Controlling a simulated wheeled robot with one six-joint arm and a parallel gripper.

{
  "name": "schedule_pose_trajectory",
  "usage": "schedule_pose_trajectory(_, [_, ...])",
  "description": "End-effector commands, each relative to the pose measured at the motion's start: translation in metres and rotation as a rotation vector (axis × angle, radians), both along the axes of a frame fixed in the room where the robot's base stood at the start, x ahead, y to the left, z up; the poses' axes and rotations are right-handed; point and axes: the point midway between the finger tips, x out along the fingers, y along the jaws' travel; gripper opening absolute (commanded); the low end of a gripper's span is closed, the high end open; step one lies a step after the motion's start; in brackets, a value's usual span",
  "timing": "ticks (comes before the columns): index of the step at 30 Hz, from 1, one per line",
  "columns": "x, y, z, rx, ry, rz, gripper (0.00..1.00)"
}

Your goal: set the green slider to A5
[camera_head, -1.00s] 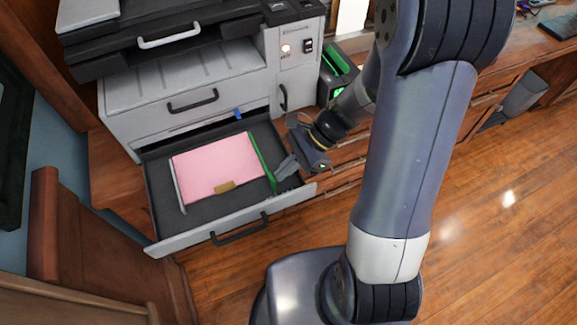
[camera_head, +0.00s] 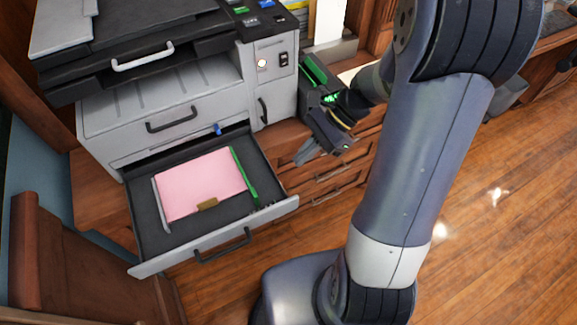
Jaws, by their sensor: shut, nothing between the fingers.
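The green slider (camera_head: 244,175) is a thin upright strip in the printer's open paper drawer (camera_head: 149,240). It stands along the right edge of the pink paper stack (camera_head: 197,183), touching or almost touching it. Size marks by the slider are too small to read. My gripper (camera_head: 300,159) is shut and empty. It is to the right of the drawer, apart from the slider, in front of the wooden cabinet. A blue part (camera_head: 217,129) shows at the drawer's back, and a tan tab (camera_head: 208,204) at the paper's front edge.
The grey printer (camera_head: 160,105) rises behind the drawer. Wooden drawers (camera_head: 325,180) lie below my gripper. Wooden furniture (camera_head: 90,260) is at the lower left. Open floor (camera_head: 480,230) lies right.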

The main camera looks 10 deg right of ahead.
Motion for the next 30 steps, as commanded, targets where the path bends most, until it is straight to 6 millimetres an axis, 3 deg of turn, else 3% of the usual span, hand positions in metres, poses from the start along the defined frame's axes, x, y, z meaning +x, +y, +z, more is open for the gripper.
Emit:
schedule_pose_trajectory(6, [0.004,-0.012,0.013,0.000,-0.010,0.011,0.00])
schedule_pose_trajectory(11, [0.002,-0.001,0.016,0.001,-0.129,0.164,0.00])
schedule_pose_trajectory(30, [-0.020,0.088,0.030,0.167,-1.086,1.601,0.00])
